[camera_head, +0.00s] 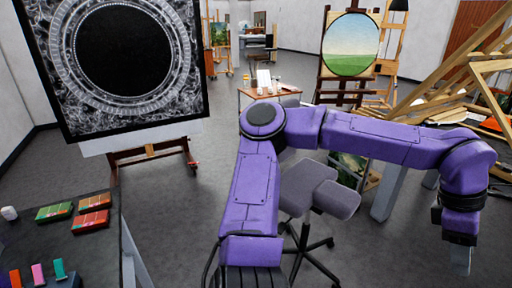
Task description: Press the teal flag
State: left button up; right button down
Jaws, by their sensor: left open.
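The teal flag (60,269) is a small upright teal piece at the bottom left, on the dark table. It is at the right end of a short row beside a pink piece (38,274) and an orange piece (15,278). My left gripper (459,258) hangs at the far right end of my purple arm, pointing down. It is far from the flag and open, with nothing visible in it. Its fingertips are small and hard to make out. My right gripper is not in view.
The dark table (98,250) also holds red and green boxes (92,212) and a small white object (9,213). A large framed dark picture (125,60) stands behind it. A grey stool (318,190) is behind my arm. Wooden beams (455,75) lean at right.

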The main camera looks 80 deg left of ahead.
aim_at(59, 266)
jog(key=u, duration=2.7)
jog(key=i, duration=1.35)
jog(key=u, duration=1.4)
jog(key=i, duration=0.6)
jog(key=u, duration=0.45)
